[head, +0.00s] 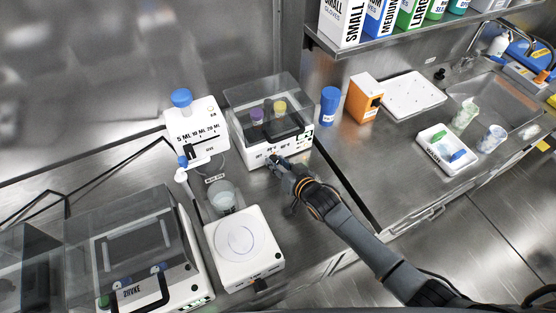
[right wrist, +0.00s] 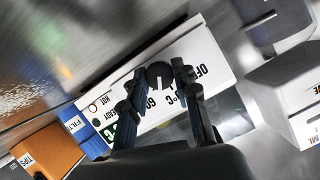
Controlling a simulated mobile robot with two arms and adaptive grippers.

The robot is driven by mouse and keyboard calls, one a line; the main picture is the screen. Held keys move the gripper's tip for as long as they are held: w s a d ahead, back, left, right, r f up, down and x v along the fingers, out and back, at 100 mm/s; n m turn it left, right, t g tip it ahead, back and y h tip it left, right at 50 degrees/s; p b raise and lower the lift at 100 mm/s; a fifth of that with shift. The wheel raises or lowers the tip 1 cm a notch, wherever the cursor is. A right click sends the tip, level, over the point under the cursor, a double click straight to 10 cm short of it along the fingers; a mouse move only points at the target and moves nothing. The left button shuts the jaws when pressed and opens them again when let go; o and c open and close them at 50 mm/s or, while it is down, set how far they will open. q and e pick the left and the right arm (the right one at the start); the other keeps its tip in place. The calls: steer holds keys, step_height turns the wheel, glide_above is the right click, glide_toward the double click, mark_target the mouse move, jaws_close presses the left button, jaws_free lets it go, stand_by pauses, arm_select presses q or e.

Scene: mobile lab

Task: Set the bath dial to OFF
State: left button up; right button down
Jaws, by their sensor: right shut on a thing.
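The bath (head: 255,155) is a white box with a clear lid, standing at the back of the bench in the head view. Its white front panel (right wrist: 195,48) fills the middle of the right wrist view, with the marks OFF, 60, °C and HOT. The dark round bath dial (right wrist: 158,73) is on that panel. My right gripper (head: 279,163) is at the panel, its fingers shut on the dial on both sides; it also shows in the right wrist view (right wrist: 160,80). I cannot tell which mark the dial points to. My left gripper is not in view.
A white scale (head: 262,268) and a glass beaker (head: 222,196) stand in front of the bath. A pipette stand (head: 208,115) is at its left. A blue bottle (head: 329,106) and an orange box (head: 362,98) stand at its right. A lidded machine (head: 185,285) is at the lower left.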

steer(key=shift+n, duration=0.3)
stand_by(0.4)
steer(key=c, duration=1)
jaws_free()
steer(key=shift+s, duration=0.1)
steer(key=v, duration=1.2)
steer(key=shift+a+r, duration=0.1)
steer(key=shift+a, duration=0.05)
